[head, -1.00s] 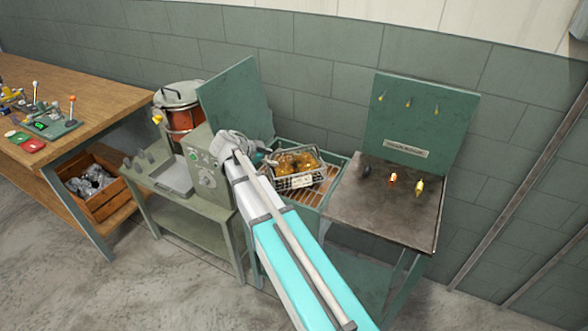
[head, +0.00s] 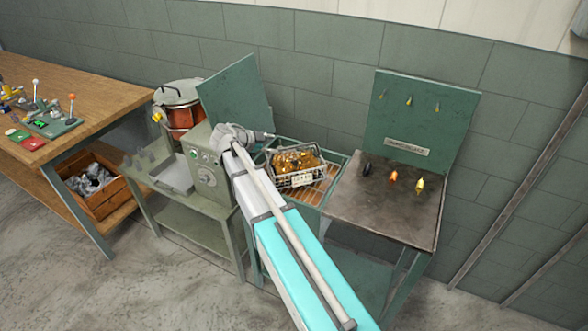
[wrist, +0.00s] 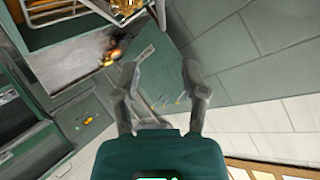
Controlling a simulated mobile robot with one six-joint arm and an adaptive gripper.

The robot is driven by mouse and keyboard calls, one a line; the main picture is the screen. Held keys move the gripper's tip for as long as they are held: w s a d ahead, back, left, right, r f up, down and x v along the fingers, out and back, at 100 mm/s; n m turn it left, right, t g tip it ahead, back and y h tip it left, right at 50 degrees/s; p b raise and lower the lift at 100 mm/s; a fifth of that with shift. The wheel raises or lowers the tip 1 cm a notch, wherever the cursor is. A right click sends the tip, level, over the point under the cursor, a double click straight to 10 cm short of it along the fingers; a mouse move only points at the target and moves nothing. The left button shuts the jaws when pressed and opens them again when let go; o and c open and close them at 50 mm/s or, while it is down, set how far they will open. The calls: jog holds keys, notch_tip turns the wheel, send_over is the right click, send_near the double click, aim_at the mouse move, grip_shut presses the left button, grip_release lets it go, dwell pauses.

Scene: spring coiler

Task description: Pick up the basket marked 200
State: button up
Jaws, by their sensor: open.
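A wire basket (head: 279,183) with golden-brown contents stands on the slatted surface of the green open-lidded unit, at the middle of the head view. A white tag hangs on its front; its number is too small to read. Part of a wire frame with golden contents, likely this basket (wrist: 70,12), shows at the top left of the wrist view. My gripper (head: 266,135) is behind and left of the basket in the head view, apart from it. In the wrist view my gripper (wrist: 160,78) is open with nothing between its fingers.
The green unit's raised lid (head: 237,100) stands close behind my gripper. The control box (head: 207,172) is to the left. A dark-topped bench (head: 385,215) with several small coloured knobs and an upright green panel (head: 422,120) is to the right.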

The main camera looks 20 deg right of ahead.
aim_at(294, 147)
jog(key=b+x, duration=0.3)
jog(key=x, duration=0.3)
jog(key=shift+f, duration=0.15)
jog(key=shift+w+d+f, duration=0.15)
jog(key=shift+d+f, duration=0.05)
jog(key=shift+d, duration=0.4)
jog(key=shift+b+x, duration=1.45)
jog(key=shift+x, duration=0.75)
jog(key=shift+w+d+f, duration=0.2)
jog(key=shift+d+f, duration=0.1)
grip_shut()
